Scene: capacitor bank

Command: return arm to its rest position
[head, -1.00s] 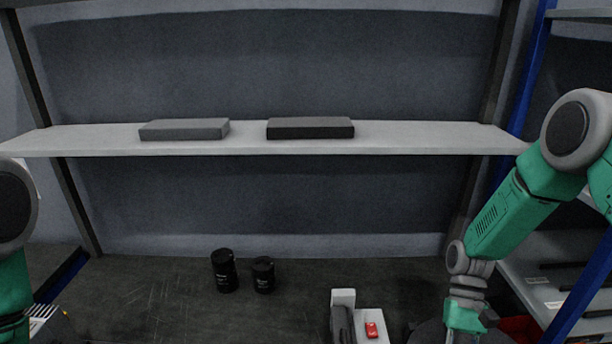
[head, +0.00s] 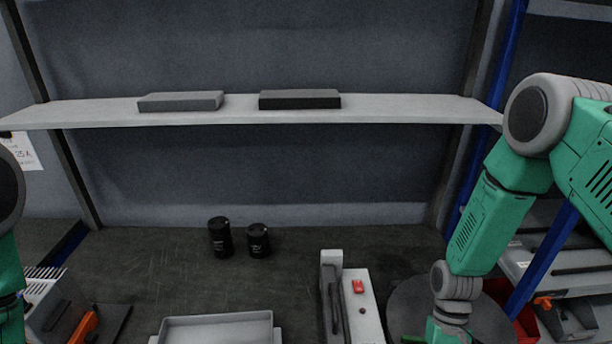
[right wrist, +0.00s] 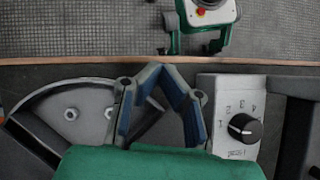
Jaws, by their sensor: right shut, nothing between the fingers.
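My right arm (head: 490,225), green with grey joints, comes in from the right side of the head view. Its gripper is below the frame there. In the right wrist view my right gripper (right wrist: 162,70) is shut and empty, its blue-padded fingers meeting at the tips. It hangs above the table between a grey rounded housing (right wrist: 70,112) and a white box with a black dial knob (right wrist: 243,128). Only a part of my left arm (head: 10,260) shows at the left edge of the head view; its gripper is not visible.
Two black cylinders (head: 220,237) (head: 258,240) stand on the dark table. A grey device with a red switch (head: 358,286) stands right of centre, beside a round dark disc (head: 408,300). A grey tray (head: 215,320) is at the front. A shelf (head: 400,108) crosses behind, holding two flat boxes.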

